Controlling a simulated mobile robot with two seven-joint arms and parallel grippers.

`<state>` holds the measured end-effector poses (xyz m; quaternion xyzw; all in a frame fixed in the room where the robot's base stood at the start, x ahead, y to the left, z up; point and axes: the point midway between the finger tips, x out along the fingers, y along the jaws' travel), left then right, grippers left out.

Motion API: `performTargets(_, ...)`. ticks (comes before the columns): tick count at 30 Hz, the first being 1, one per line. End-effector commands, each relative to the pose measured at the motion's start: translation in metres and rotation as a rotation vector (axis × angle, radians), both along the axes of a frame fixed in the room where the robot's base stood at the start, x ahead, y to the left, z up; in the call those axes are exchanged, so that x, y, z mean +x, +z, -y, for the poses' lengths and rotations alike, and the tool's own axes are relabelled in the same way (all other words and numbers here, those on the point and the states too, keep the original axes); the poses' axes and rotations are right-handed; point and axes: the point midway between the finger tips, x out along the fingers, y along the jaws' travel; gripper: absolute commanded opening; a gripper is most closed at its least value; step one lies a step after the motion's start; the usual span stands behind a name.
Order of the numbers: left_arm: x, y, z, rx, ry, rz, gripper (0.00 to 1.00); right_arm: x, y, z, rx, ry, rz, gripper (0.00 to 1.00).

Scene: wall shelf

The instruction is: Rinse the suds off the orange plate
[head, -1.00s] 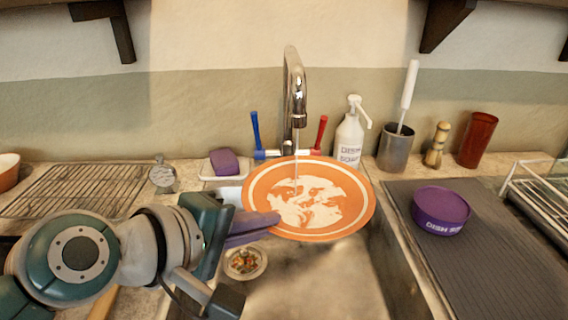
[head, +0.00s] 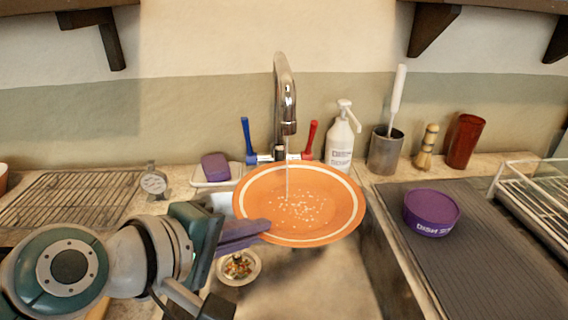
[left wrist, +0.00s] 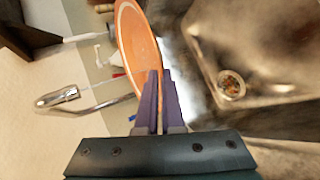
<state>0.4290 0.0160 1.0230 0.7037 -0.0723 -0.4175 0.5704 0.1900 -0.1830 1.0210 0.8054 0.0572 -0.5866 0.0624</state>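The orange plate (head: 300,222) with a pale ring is held over the sink (head: 330,285), its face up toward the faucet. A thin water stream from the faucet (head: 286,105) lands on it. Small white specks lie around its middle. My left gripper (head: 262,228) is shut on the plate's left rim with its purple fingers. In the left wrist view, the fingers (left wrist: 158,100) meet the edge of the plate (left wrist: 138,50). My right gripper is not in view.
A blue handle (head: 247,138) and a red handle (head: 311,137) flank the faucet. Behind the sink are a purple sponge (head: 215,166) on a dish and a soap bottle (head: 341,140). A drain strainer (head: 238,267) holds scraps. A purple tub (head: 432,211) sits on the grey mat at right.

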Motion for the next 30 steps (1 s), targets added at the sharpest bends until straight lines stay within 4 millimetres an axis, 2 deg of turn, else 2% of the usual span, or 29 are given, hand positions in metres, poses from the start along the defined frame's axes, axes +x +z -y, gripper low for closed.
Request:
performTargets(5,-0.002,0.002,0.001,-0.003,0.001,0.003,0.00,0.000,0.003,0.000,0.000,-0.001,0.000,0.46)
performTargets(14,-0.027,0.004,0.007,-0.004,0.000,0.001,0.00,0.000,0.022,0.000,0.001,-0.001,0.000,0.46)
performTargets(30,-0.072,0.002,0.017,-0.004,0.002,0.000,0.00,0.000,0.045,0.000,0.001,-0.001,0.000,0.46)
